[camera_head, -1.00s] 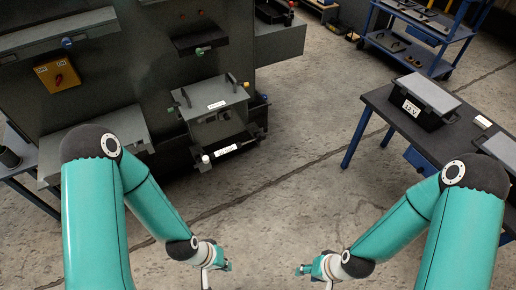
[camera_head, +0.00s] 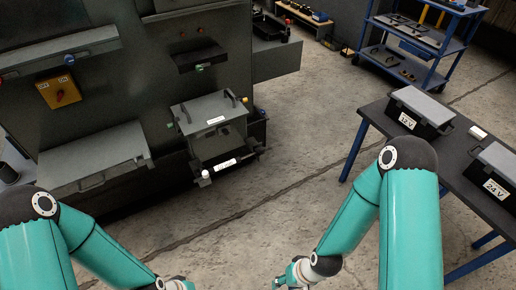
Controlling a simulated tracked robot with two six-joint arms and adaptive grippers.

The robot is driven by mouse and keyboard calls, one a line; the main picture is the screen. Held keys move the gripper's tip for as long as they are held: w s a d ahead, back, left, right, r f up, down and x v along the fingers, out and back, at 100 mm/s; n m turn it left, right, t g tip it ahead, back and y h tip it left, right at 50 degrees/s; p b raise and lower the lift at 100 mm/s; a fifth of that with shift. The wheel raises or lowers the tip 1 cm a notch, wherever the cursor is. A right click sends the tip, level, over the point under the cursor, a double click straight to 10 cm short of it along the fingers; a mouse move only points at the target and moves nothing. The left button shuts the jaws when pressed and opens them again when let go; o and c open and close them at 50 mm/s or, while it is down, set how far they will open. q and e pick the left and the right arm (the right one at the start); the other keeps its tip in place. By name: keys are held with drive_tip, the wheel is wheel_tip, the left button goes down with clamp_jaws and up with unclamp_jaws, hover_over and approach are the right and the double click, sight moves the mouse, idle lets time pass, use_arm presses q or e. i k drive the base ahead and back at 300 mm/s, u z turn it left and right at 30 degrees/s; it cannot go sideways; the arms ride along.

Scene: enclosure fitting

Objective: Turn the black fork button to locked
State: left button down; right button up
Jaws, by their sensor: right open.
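I cannot make out a black fork button for certain at this size. The dark grey enclosure wall (camera_head: 100,85) at the left carries small coloured controls: a blue one (camera_head: 69,59), a green one (camera_head: 200,68) and a red knob (camera_head: 60,97) on a yellow box. The lower grey unit (camera_head: 213,112) has small yellow and green parts at its sides. My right gripper (camera_head: 282,284) is open at the bottom edge, partly cut off, well away from the enclosure. My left gripper (camera_head: 178,286) is nearly all below the frame, and its jaws cannot be made out.
A dark table (camera_head: 455,150) on the right holds grey-lidded boxes marked 12 V (camera_head: 420,112) and 24 V (camera_head: 497,180). A blue trolley (camera_head: 420,38) stands behind it. Concrete floor (camera_head: 295,150) between enclosure and table is clear.

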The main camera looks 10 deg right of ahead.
sight(262, 150)
drive_tip(key=u, duration=0.05)
drive_tip(key=i, duration=1)
drive_tip(key=z, duration=0.05)
